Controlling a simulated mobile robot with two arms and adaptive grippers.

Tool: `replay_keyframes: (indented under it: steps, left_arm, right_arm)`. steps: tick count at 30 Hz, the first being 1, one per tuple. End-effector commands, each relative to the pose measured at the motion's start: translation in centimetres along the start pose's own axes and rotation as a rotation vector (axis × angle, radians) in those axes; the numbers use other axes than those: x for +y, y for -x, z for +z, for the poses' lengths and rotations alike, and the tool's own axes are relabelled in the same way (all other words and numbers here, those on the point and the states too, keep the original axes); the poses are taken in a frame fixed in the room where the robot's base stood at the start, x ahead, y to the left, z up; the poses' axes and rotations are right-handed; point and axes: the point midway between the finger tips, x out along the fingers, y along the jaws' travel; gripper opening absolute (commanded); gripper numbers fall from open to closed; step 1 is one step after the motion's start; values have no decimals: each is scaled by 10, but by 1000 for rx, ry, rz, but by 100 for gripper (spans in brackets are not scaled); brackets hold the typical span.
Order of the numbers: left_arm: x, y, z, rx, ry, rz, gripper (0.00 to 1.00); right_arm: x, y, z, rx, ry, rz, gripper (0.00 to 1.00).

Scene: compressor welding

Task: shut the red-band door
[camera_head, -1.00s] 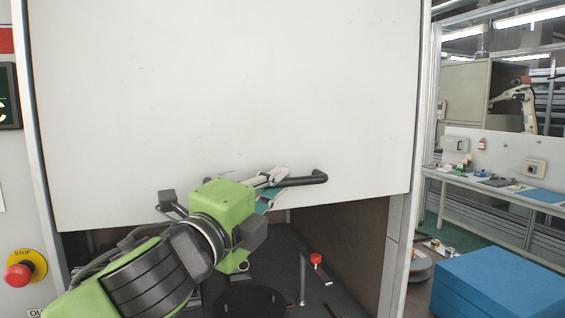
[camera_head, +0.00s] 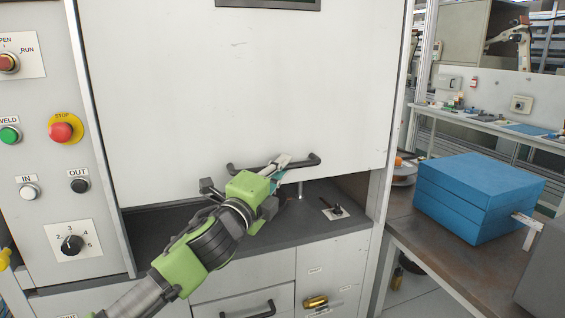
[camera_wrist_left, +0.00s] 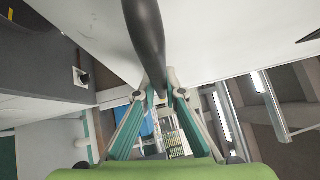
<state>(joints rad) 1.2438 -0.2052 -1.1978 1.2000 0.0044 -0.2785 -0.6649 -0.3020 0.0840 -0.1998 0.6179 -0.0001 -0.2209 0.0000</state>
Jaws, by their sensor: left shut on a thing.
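The door is a large white panel (camera_head: 250,95) in the head view, with a black bar handle (camera_head: 235,168) near its lower edge. No red band shows on it now. A gap remains between its bottom edge and the dark work surface (camera_head: 160,222). My left gripper (camera_head: 279,166) is shut on the handle, toward its right part. In the left wrist view the dark handle (camera_wrist_left: 144,35) runs between the two fingers (camera_wrist_left: 160,98), and the white door (camera_wrist_left: 215,35) is close behind. My right gripper is not in view.
A control panel with a red stop button (camera_head: 62,130) stands left. A fixture with a black knob (camera_head: 336,210) sits on the work surface near the right post. Drawers (camera_head: 240,275) are below. A blue box (camera_head: 475,195) rests on a brown table (camera_head: 425,245) at right.

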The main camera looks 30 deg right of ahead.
Motion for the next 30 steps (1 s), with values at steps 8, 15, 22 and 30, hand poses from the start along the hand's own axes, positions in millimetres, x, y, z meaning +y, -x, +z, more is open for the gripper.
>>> replay_keyframes:
  steps: [8,15,22,30]
  left_arm:
    - [2,0,-1,3,1,-1,0]
    - [2,0,0,2,1,-1,28]
    - [2,0,0,0,1,0,28]
    - [2,13,1,1,0,-1,28]
  right_arm:
    - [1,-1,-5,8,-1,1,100]
    - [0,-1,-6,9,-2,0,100]
    - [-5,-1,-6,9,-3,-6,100]
    - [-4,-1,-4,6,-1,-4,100]
